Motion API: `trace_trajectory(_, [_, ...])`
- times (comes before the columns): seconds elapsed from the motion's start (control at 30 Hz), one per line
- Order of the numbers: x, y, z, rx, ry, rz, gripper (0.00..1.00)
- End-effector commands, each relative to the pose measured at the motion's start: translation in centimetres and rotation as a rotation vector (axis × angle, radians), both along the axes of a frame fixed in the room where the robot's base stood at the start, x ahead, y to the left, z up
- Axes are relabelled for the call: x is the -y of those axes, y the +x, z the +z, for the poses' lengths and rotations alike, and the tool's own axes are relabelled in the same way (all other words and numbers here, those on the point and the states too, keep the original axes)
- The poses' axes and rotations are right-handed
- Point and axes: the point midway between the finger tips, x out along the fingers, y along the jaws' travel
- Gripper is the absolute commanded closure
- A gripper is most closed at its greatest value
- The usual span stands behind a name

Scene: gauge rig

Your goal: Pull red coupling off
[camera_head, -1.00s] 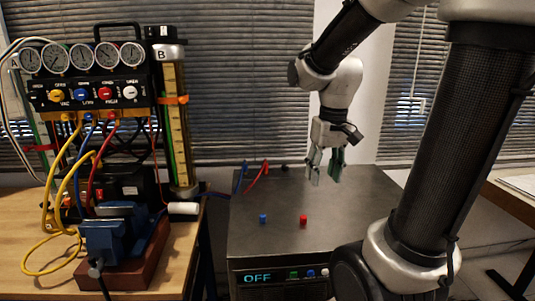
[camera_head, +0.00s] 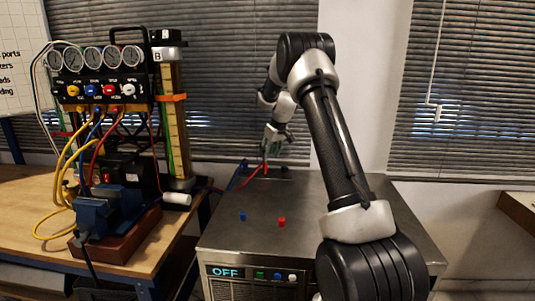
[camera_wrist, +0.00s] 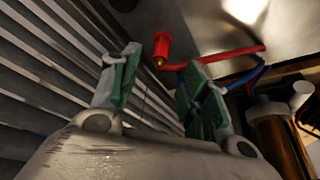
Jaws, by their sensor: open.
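A red cylindrical coupling (camera_wrist: 161,46) with a brass-coloured end shows in the wrist view, just beyond and between the fingertips of my gripper (camera_wrist: 160,62). A red hose (camera_wrist: 225,55) runs right from close by its brass end. In the head view the red coupling (camera_head: 265,168) stands at the back of the metal box's top. My gripper (camera_head: 277,142) is just above and behind it there, partly hidden by its small size. The gripper is open, with nothing between its green finger pads. I cannot tell whether a finger touches the coupling.
A metal box (camera_head: 330,215) has small blue (camera_head: 242,216) and red (camera_head: 282,222) caps on its top and an OFF display in front. A blue hose (camera_wrist: 245,78) lies beside the red one. The gauge panel (camera_head: 100,75) and vise (camera_head: 105,215) stand left. Window blinds (camera_head: 240,90) are behind.

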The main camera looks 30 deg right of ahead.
Motion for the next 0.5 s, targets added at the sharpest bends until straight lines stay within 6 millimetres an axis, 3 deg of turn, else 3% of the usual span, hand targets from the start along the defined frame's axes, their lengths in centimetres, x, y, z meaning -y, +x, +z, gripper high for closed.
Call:
trace_trajectory(0.17, [-0.1,0.4,-1.2,0.002,-0.016,0.036,0.54])
trace_trajectory(0.5, [-0.5,2.3,-6.0,0.003,-0.015,0.034,0.54])
